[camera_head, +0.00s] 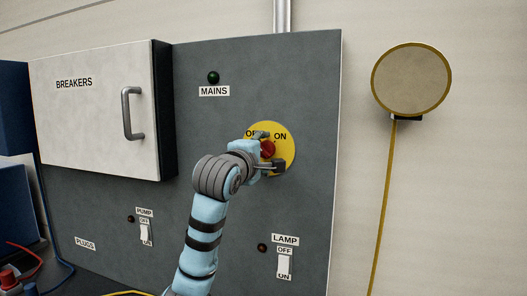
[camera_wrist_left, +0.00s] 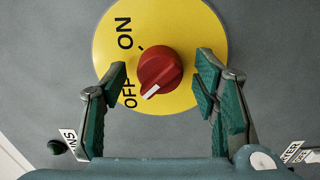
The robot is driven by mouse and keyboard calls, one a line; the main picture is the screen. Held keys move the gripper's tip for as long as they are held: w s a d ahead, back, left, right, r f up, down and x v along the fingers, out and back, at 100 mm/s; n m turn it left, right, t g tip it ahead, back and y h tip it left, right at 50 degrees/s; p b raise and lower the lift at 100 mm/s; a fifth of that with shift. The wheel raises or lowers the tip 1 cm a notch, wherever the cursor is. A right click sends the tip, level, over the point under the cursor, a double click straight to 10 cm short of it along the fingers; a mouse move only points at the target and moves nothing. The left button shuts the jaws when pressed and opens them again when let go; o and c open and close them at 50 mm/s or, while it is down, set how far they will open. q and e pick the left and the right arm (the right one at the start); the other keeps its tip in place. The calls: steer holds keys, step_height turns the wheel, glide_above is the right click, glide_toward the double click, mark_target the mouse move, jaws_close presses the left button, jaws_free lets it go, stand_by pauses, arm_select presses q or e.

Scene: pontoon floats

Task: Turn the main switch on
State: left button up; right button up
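The main switch is a red rotary knob (camera_head: 267,149) on a round yellow plate (camera_head: 287,140) marked OFF and ON. In the left wrist view the knob (camera_wrist_left: 160,71) has a white mark at its lower left, on the OFF side. My left gripper (camera_head: 266,153) is at the plate. In the wrist view its green-padded fingers (camera_wrist_left: 160,78) are open, one on each side of the knob, with gaps to it. The dark green MAINS lamp (camera_head: 213,78) looks unlit. My right gripper is not in view.
A white BREAKERS box (camera_head: 90,115) with a grey handle (camera_head: 131,113) juts out on the left. PUMP (camera_head: 145,233) and LAMP (camera_head: 284,264) switches sit lower on the grey panel. A round disc (camera_head: 411,80) with a yellow cord hangs on the right wall.

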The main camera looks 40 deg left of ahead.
arm_select(q)
steer(key=c, duration=1)
steer(key=shift+c, duration=0.2)
steer(key=shift+m, duration=0.3)
steer(key=m, duration=0.2)
steer(key=shift+m, duration=0.3)
steer(key=m, duration=0.5)
steer(key=shift+m, duration=0.3)
steer(key=m, duration=0.9)
steer(key=shift+r, duration=0.15)
